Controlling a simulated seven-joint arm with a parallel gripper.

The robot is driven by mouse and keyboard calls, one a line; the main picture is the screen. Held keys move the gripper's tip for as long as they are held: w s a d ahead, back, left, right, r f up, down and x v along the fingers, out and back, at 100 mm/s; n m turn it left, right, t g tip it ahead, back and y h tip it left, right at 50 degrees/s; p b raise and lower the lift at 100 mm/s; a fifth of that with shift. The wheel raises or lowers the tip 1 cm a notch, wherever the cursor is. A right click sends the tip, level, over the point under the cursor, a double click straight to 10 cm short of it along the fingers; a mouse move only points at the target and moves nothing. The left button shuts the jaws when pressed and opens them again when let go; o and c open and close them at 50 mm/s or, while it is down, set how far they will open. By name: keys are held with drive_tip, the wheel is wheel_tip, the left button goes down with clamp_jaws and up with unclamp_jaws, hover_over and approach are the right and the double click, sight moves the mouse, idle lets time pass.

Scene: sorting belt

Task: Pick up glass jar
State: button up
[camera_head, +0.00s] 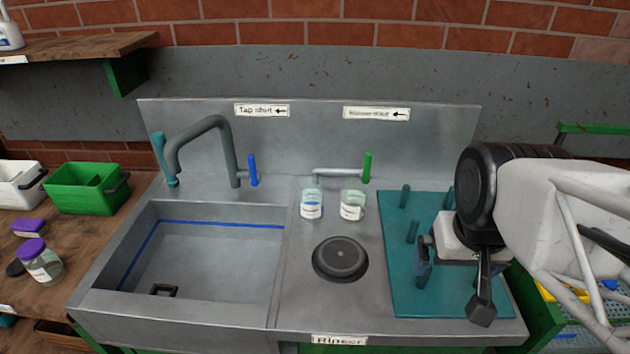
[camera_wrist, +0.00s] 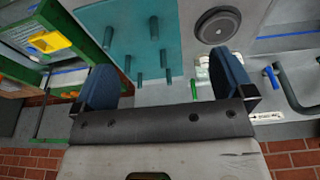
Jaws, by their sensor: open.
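Two small clear glass jars with white labels stand upright on the steel counter behind the round black disc: a left jar (camera_head: 311,204) and a right jar (camera_head: 352,205). A third glass jar (camera_head: 42,262) with a purple lid sits on the wooden bench at the far left. My gripper (camera_head: 445,272) is open and empty above the teal peg mat (camera_head: 405,295), to the right of the two counter jars. In the wrist view my gripper (camera_wrist: 165,80) shows two blue fingers wide apart, with a jar (camera_wrist: 202,68) partly hidden behind the right finger.
The sink (camera_head: 205,250) with its grey tap (camera_head: 225,150) lies left of the jars. The black disc (camera_head: 340,259) sits in front of them, and a small tap with a green handle (camera_head: 367,167) is behind. Upright teal pegs (camera_head: 412,231) stand on the mat. A green bin (camera_head: 86,190) is at left.

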drive_tip(key=shift+w, duration=0.1)
drive_tip(key=w+a+n+g+h, duration=0.2)
drive_tip(key=w+a+n, duration=0.25)
drive_tip(key=w, duration=0.55)
drive_tip(key=n+t+h, duration=0.2)
drive_tip(key=n+h, duration=0.8)
drive_tip(key=n, duration=0.6)
approach(305, 199)
drive_tip(key=x, duration=0.4)
drive_tip(key=shift+f, duration=0.15)
drive_tip(key=shift+w+f+n+t+h, duration=0.1)
drive_tip(key=shift+w+n+t+h, duration=0.25)
drive_tip(key=shift+n+t, duration=0.35)
drive_tip(key=shift+w+f+n+t+h, duration=0.1)
drive_tip(key=shift+w+n+t+h, duration=0.25)
drive_tip(key=shift+t, duration=0.55)
